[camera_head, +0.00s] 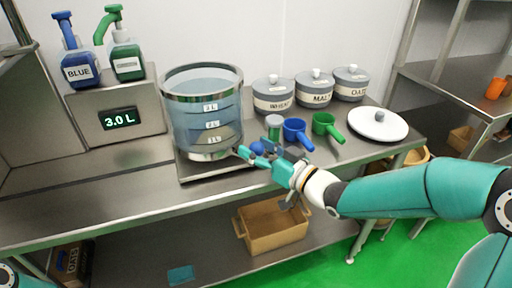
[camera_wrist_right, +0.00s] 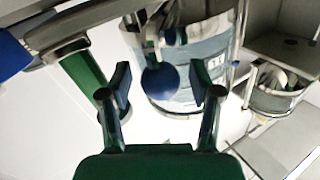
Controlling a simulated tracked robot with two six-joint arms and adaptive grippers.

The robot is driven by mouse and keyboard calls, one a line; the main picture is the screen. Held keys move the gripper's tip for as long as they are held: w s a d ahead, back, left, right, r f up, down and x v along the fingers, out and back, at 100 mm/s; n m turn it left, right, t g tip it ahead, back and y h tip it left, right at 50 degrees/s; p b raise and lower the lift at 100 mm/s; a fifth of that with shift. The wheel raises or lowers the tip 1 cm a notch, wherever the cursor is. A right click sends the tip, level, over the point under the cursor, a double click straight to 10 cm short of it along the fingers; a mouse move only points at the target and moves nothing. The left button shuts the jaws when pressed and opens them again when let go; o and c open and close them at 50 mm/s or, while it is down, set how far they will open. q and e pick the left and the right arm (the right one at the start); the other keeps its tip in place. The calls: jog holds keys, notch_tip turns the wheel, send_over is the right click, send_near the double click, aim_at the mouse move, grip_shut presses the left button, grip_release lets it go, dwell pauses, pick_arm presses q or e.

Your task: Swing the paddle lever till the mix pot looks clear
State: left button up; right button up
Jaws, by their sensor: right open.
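The mix pot (camera_head: 208,112) is a clear graduated vessel with bluish liquid up to about the 3 L mark. It stands on a metal base (camera_head: 196,172). A blue ball knob (camera_head: 257,148), apparently the paddle lever's end, is at the pot's lower right. My right gripper (camera_head: 258,158) is open beside the knob. In the right wrist view the knob (camera_wrist_right: 160,82) lies between or just beyond the spread fingers; contact cannot be told. The paddle inside the pot is not clearly visible. My left gripper is out of view.
A readout (camera_head: 118,118) shows 3.0 L, with blue (camera_head: 80,67) and green (camera_head: 125,60) pump bottles above. A blue scoop (camera_head: 296,131), green scoop (camera_head: 326,125), lidded canisters (camera_head: 313,92) and a white lid (camera_head: 378,124) crowd the right. The bench's left front is clear.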

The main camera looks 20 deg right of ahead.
jog(key=shift+w, duration=0.1)
grip_shut()
dwell(0.3)
jog(key=shift+a, duration=0.1)
